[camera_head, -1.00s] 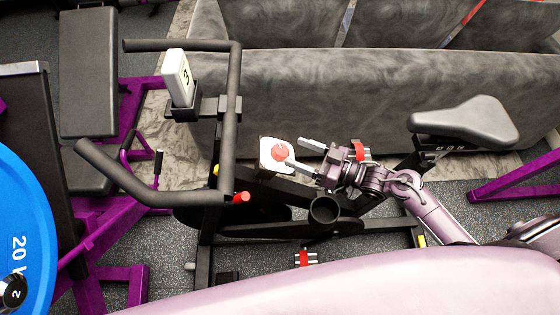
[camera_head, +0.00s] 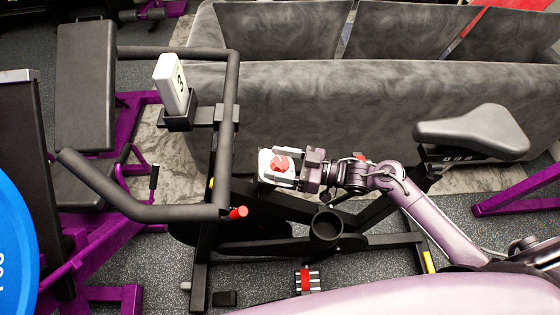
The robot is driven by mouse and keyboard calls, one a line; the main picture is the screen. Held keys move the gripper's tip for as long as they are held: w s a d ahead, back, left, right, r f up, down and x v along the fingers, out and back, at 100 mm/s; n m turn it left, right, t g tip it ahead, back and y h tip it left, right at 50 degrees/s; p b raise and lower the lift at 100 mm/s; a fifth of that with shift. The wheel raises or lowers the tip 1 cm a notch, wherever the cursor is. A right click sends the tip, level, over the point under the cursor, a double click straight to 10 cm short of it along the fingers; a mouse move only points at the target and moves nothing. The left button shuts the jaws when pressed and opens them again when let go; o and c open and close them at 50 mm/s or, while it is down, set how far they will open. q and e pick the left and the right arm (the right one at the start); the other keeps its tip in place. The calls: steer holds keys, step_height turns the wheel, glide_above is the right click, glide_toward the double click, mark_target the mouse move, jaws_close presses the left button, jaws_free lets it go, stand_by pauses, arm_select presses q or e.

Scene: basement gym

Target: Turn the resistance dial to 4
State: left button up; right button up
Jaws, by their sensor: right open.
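The red resistance dial (camera_head: 281,163) sits on a white panel (camera_head: 264,160) on the frame of an exercise bike (camera_head: 227,130). My right gripper (camera_head: 276,166) comes in from the right, its open fingers on the upper and lower sides of the dial. I cannot tell whether they touch it. A white display box (camera_head: 171,82) near the handlebars shows one dark digit, which looks like a 3 but is hard to read at this tilt. My left gripper is not in view.
The black bike saddle (camera_head: 471,131) is at the right, above my right arm. A cup holder (camera_head: 326,227) and a red knob (camera_head: 238,212) are below the dial. A grey sofa (camera_head: 400,95) stands behind. A purple-framed bench (camera_head: 85,90) and a blue plate (camera_head: 14,240) are at left.

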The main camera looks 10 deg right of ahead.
steer(key=c, duration=1)
steer(key=shift+o, duration=0.2)
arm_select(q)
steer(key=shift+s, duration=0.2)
